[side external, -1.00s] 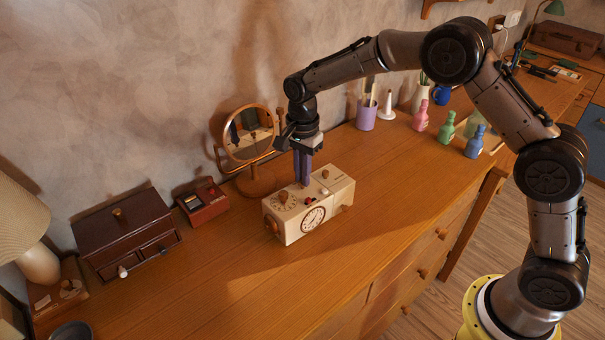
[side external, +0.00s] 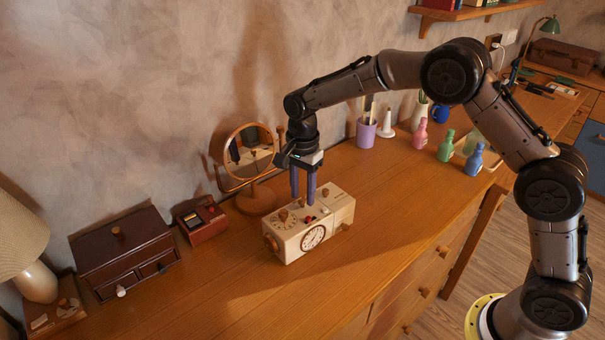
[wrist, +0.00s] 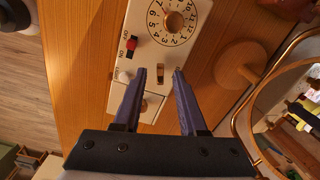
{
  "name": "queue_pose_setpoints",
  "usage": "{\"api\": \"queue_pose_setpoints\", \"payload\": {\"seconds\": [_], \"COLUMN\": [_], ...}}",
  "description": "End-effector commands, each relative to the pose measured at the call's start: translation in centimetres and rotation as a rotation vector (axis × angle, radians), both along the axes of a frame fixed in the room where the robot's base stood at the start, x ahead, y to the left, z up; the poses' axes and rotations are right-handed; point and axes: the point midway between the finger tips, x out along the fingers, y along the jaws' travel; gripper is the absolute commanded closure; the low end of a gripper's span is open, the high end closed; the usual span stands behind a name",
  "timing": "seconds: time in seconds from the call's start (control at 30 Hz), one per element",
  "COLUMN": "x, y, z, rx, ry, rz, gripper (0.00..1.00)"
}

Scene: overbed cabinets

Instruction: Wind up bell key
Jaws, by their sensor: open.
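A cream box (side external: 335,207) with a round clock face (side external: 312,237) on its front stands on the wooden dresser. In the wrist view its top (wrist: 148,52) has a numbered dial with a round wooden knob (wrist: 174,22), a red switch (wrist: 131,45), a white knob (wrist: 124,77) and a small upright wooden piece (wrist: 161,75). I cannot tell which part is the bell key. My gripper (wrist: 160,71) is open and empty, pointing down over the top, its fingertips either side of the small upright piece in that view. It also shows in the side view (side external: 303,198).
A round mirror on a wooden stand (side external: 257,200) is close behind the box. A red-brown small box (side external: 202,222) and a dark drawer chest (side external: 120,250) stand left. A purple cup (side external: 366,133) and coloured bottles (side external: 445,146) stand right. The dresser front is clear.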

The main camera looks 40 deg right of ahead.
Motion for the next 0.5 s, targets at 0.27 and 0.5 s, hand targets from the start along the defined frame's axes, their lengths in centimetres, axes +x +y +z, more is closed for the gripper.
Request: {"api": "queue_pose_setpoints", "payload": {"seconds": [0.27,0.5], "x": [0.1,0.1], "y": [0.0,0.0], "z": [5.1,10.1], "rx": [0.001,0.001], "ry": [-0.008,-0.007], "rz": [0.000,0.000], "gripper": [0.59,0.59]}}
